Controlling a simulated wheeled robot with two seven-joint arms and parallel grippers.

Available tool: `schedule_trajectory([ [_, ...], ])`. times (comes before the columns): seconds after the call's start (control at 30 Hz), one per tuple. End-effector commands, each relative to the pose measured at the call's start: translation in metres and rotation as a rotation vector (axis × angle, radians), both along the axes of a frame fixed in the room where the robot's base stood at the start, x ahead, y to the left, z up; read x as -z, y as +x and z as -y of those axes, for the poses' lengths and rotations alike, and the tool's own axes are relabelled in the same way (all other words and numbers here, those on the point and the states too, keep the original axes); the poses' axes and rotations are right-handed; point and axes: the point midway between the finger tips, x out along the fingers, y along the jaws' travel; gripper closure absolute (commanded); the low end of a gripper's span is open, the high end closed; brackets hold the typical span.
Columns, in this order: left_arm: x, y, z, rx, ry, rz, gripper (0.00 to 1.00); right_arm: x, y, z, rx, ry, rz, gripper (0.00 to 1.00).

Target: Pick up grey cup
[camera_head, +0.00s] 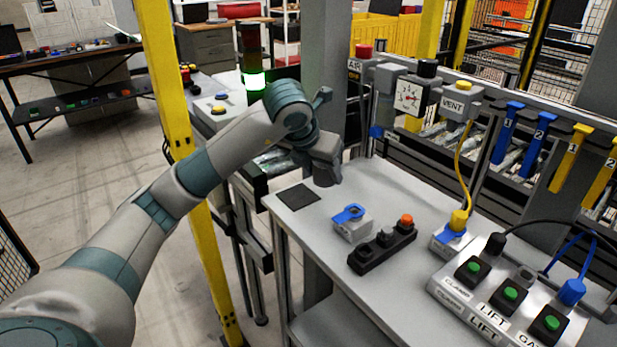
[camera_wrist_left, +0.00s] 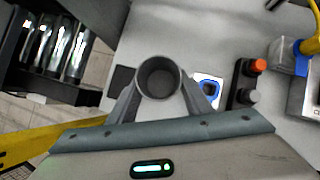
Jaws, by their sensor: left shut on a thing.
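The grey cup (camera_wrist_left: 158,78) is in the left wrist view, upright and seen from above with its round mouth open. The fingers of my left gripper (camera_wrist_left: 160,92) are shut on it, one on each side. In the head view, my left gripper (camera_head: 318,152) is over the far left corner of the grey table, with the cup (camera_head: 326,178) below it, partly hidden. I cannot tell whether the cup's base touches the table. My right gripper is not in view.
A dark square pad (camera_head: 298,196) lies by the table's left edge. A white block with a blue top (camera_head: 351,221) and a black button strip (camera_head: 382,248) stand nearby. A control panel (camera_head: 500,300) is at right; the yellow post (camera_head: 172,110) is beside my arm.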

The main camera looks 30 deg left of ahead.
Motion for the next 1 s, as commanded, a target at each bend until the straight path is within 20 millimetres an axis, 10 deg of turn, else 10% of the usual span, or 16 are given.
schedule_trajectory([
  [1.0,-0.013,-0.006,0.020,-0.001,-0.001,-0.001,0.77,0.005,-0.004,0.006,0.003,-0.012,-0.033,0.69],
])
